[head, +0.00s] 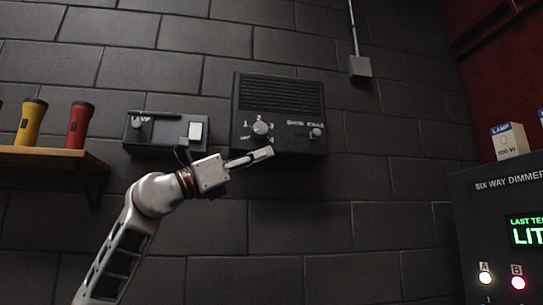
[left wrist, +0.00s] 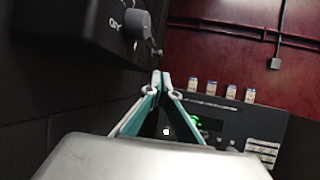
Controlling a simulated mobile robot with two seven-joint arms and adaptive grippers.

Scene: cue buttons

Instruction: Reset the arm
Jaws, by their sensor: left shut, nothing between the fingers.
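My left arm comes in from the lower left in the head view. Its gripper (head: 262,154) is shut and empty, pointing right, just below the dark wall box (head: 280,95). In the left wrist view the two fingertips (left wrist: 160,80) meet with nothing between them. The wall box has a round numbered knob (head: 261,128) and a smaller knob (head: 316,132) at its right. In the left wrist view a knob (left wrist: 134,22) shows up close at the upper left, apart from the fingers. My right gripper is in neither view.
A lamp box (head: 150,148) with a pale switch is on the wall behind my wrist. A wooden shelf (head: 40,154) with yellow and red flashlights is at the left. A dimmer panel (head: 475,215) with lit buttons stands at the right, small cartons on top.

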